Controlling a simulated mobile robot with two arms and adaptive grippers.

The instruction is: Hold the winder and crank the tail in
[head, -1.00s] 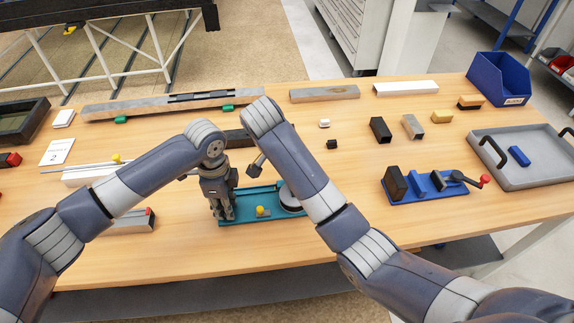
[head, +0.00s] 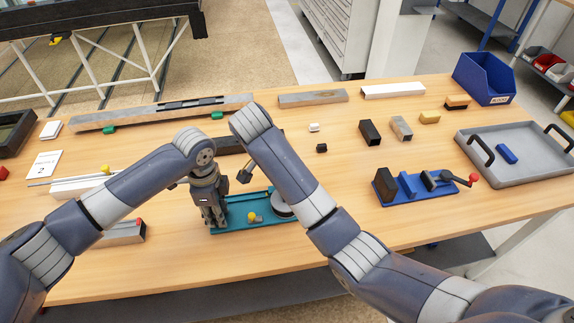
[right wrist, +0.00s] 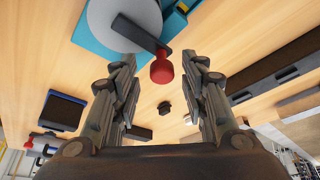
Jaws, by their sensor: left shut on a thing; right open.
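The winder is a teal base (head: 235,210) with a pale round drum (head: 280,206) and a yellow knob (head: 252,216). My left gripper (head: 215,222) points down and is shut at the left end of this base; its fingertips hide the part held. In the right wrist view the drum (right wrist: 115,22) carries a black crank arm (right wrist: 138,34) ending in a red handle (right wrist: 162,68). My right gripper (right wrist: 158,78) is open, with the red handle between and just beyond its fingertips, apparently not touched. In the head view my right arm hides part of the drum. I cannot make out a tail.
A blue fixture (head: 415,188) with a red-knobbed crank stands to the right, beside a grey tray (head: 505,178). A blue bin (head: 485,78) is behind. Long bars (head: 160,113) and small blocks lie along the back. The front right of the table is clear.

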